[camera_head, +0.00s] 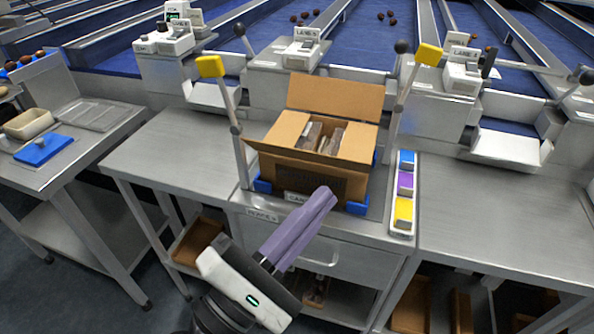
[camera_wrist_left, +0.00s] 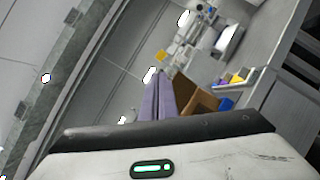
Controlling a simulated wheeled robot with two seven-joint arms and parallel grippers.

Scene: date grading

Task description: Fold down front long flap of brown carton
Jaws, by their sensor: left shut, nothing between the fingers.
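The brown carton (camera_head: 284,134) stands open on the middle steel bench, with packed items (camera_head: 322,138) inside. Its back long flap (camera_head: 335,97) stands up. The front long flap (camera_head: 290,163) appears to slope outward toward me, its left corner sticking out past the box. My left gripper (camera_head: 328,191) has purple fingers, shut and empty, just in front of the carton's front side; I cannot tell whether they touch it. In the left wrist view the fingers (camera_wrist_left: 166,80) point toward the brown carton (camera_wrist_left: 203,104), which they partly hide. My right gripper is not in view.
Blue corner holders (camera_head: 263,186) sit at the carton's base. Posts with yellow heads (camera_head: 210,66) rise on both sides. A tray with blue, purple and yellow blocks (camera_head: 403,190) lies to the right. Scales (camera_head: 163,38) stand behind. Bench tops left and right are mostly clear.

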